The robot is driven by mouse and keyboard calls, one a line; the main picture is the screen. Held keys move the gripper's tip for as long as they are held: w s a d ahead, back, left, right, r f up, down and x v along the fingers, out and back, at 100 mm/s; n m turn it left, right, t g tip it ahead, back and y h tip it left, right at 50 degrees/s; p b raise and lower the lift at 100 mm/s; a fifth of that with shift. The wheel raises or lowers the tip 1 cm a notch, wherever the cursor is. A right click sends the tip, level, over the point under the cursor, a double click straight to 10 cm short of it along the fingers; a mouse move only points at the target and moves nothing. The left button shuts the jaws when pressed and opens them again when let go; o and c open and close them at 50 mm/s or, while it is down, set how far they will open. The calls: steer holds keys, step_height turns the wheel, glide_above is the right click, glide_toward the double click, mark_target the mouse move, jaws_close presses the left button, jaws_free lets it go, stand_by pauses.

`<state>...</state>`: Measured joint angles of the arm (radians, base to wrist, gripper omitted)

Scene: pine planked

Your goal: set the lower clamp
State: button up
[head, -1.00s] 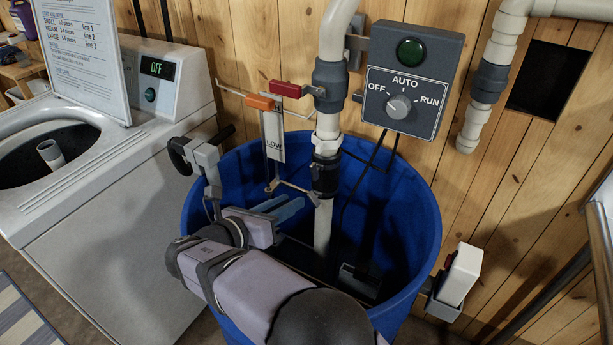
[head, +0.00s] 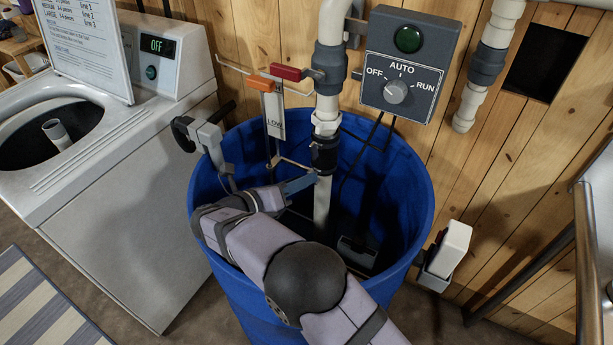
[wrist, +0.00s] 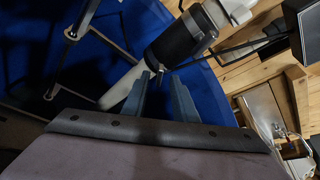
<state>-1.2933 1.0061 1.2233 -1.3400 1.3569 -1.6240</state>
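A black rubber coupling (head: 323,155) joins the white pipe inside the blue barrel (head: 412,180). It also shows dark in the wrist view (wrist: 180,40). The lower clamp is at its lower end, but its band and screw are too small and dark to make out clearly. The white pipe (head: 322,205) runs down below it. My gripper (head: 312,178) is inside the barrel, its blue-grey fingers pointing at the coupling's lower end from the left. In the wrist view my gripper (wrist: 160,82) has its fingers apart with a gap between them, just below the coupling's lower edge. I cannot tell whether they touch anything.
Left of the pipe is a thin metal linkage with a LOW plate (head: 274,123) and orange and red handles. A grey bracket (head: 207,135) clips the rim. A dark pump-like block (head: 357,250) sits deep inside.

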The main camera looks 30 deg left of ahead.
steer(key=shift+x, duration=1.25)
steer(key=shift+c, duration=0.4)
jaws_close()
steer(key=shift+d+r+m+y+b, duration=0.15)
steer(key=shift+m+y+b, duration=0.45)
steer(key=shift+m+y, duration=0.7)
steer(key=shift+m+h, duration=0.3)
steer(key=shift+o, duration=0.4)
jaws_free()
